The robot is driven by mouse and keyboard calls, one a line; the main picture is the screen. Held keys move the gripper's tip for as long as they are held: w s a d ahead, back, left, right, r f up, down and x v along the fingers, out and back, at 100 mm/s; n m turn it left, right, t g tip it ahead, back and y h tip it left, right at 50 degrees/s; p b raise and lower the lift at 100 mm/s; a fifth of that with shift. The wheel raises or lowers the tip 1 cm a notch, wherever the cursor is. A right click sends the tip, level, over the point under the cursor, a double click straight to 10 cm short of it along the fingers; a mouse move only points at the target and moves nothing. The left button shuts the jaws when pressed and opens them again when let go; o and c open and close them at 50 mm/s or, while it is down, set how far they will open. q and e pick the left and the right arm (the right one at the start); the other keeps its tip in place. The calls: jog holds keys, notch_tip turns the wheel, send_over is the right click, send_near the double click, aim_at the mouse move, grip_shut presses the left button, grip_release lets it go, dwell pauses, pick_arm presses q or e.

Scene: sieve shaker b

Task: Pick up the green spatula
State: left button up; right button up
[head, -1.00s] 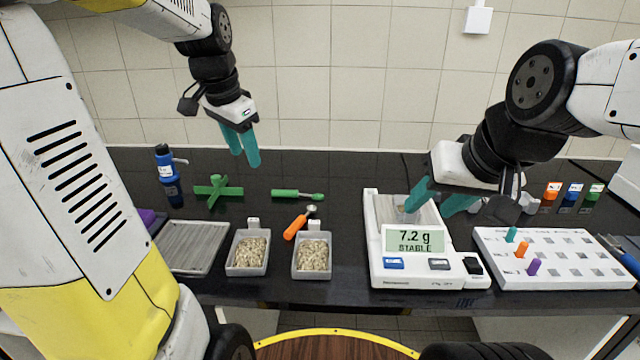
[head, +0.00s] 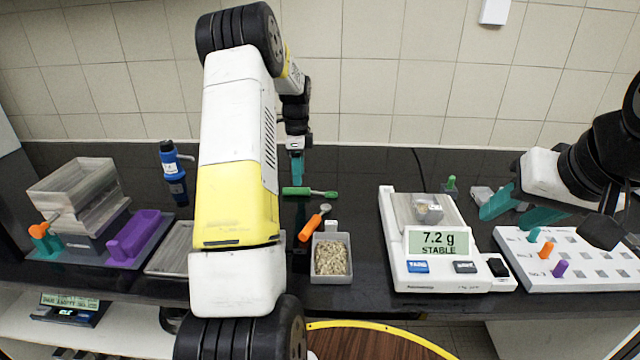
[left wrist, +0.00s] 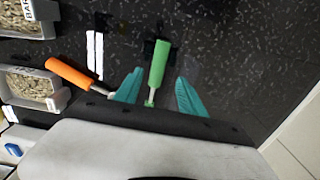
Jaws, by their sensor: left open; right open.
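The green spatula (head: 322,194) lies on the black bench with its handle to the left, behind the orange-handled tool. My left gripper (head: 297,182) points down just above the spatula's handle. In the left wrist view, the green handle (left wrist: 158,64) shows between my two open teal fingers (left wrist: 159,76), with a visible gap on each side. My right gripper (head: 505,214) is open and empty, behind the peg rack at the right.
The orange-handled tool (head: 312,226) lies close in front of the spatula. A grain tray (head: 347,272) and the balance (head: 393,232), reading 7.2 g, stand to the right. A blue bottle (head: 172,172) and purple scoop-like piece (head: 137,236) are left. My left arm hides part of the bench.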

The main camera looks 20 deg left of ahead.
aim_at(300, 188)
pick_arm(q)
jog(key=f, duration=0.4)
jog(key=shift+s+d+f, duration=0.15)
jog(key=shift+d+f, duration=0.1)
jog(key=shift+f, duration=0.05)
grip_shut()
